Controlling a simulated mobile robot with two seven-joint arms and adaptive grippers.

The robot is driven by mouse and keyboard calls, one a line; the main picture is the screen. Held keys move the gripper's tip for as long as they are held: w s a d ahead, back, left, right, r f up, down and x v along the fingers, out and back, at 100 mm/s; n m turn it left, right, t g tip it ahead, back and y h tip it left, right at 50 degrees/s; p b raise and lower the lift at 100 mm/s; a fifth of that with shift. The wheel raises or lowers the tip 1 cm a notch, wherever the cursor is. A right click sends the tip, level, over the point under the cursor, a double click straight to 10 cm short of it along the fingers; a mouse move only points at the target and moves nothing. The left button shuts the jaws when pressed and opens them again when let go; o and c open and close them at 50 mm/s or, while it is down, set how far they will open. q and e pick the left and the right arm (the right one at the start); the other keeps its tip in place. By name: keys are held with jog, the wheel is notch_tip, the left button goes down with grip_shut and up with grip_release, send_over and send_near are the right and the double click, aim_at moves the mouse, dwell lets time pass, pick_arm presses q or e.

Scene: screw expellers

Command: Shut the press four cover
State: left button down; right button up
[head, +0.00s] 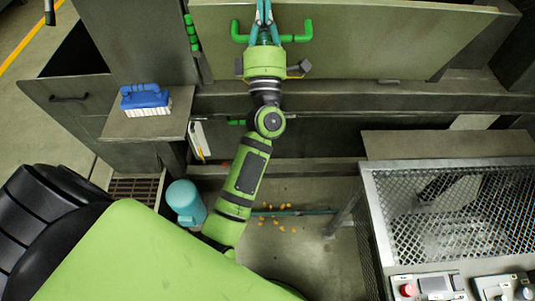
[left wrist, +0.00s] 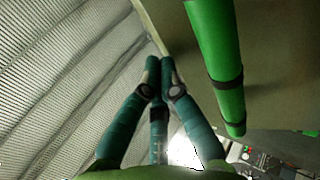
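A large olive panel (head: 370,42), apparently the press cover, spans the top of the head view. It bears a green bar handle (head: 302,33), partly hidden behind my left gripper. My left gripper (head: 264,8) reaches up in front of the panel with its teal fingers between the two visible handle ends. In the left wrist view the fingertips (left wrist: 160,66) are together, with nothing visible between them. The green handle (left wrist: 215,65) lies to their right, apart from them. The panel's edge (left wrist: 152,28) is just beyond the tips; contact cannot be told. My right gripper is not in view.
A ribbed grey surface (left wrist: 60,75) fills the left of the left wrist view. A blue brush (head: 145,99) lies on a shelf at left. A mesh guard (head: 455,210) and control boxes (head: 428,286) stand at lower right. Orange bits (head: 281,228) litter the floor.

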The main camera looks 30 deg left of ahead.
pick_arm(q)
jog(key=w+a, duration=0.1)
jog(key=w+a+r, duration=0.1)
jog(key=w, duration=0.1)
jog(key=w+a+r, duration=0.1)
jog(key=w, duration=0.1)
jog(key=shift+w+a, duration=0.15)
jog(key=shift+w, duration=0.1)
jog(key=shift+f, duration=0.15)
